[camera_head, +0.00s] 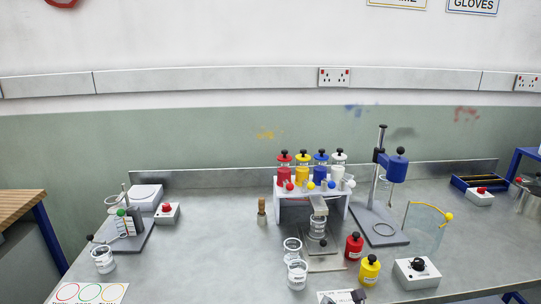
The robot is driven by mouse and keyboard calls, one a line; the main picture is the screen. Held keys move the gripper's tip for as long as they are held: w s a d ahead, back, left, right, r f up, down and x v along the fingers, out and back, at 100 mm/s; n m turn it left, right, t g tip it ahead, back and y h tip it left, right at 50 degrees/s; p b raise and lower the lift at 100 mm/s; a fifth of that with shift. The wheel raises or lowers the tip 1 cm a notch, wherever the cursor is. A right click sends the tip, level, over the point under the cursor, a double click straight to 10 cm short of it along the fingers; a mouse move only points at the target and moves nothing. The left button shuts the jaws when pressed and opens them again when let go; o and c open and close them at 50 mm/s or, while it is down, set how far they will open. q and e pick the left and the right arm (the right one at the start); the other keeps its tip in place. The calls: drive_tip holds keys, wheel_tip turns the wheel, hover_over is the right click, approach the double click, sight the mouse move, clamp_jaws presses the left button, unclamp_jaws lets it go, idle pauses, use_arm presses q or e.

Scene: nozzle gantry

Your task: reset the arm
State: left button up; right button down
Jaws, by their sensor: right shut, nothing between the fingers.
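My left gripper is not in view.
A glass beaker (317,228) stands under the gantry. Two beakers (297,273) stand nearer. The bench (200,265) is clear left of centre.

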drive_tip(key=s+a+f+m+g, duration=0.2)
drive_tip(key=s+a+m, duration=0.2)
drive_tip(key=s+m, duration=0.55)
drive_tip(key=s+d+f+m+g+h, duration=0.1)
drive_tip(key=s+d+m+g, duration=0.25)
drive_tip(key=s+m, duration=0.75)
drive_tip(key=s+d+f+m+g+h, duration=0.1)
drive_tip(key=s+d+m+g+h, duration=0.2)
drive_tip(key=s+m, duration=0.8)
wheel_tip(320, 180, down, 25)
drive_tip(key=s+n+g+y, duration=0.1)
drive_tip(key=s+n+g, duration=0.1)
drive_tip(key=n, duration=0.1)
drive_tip(key=s+d+f, duration=0.2)
drive_tip(key=s+f, duration=0.6)
drive_tip(key=s+d+f, duration=0.1)
drive_tip(key=s+f, duration=0.8)
drive_tip(key=shift+s+d+f+g, duration=0.15)
drive_tip(key=shift+d+f+g, duration=0.05)
drive_tip(key=shift+d+g, duration=0.15)
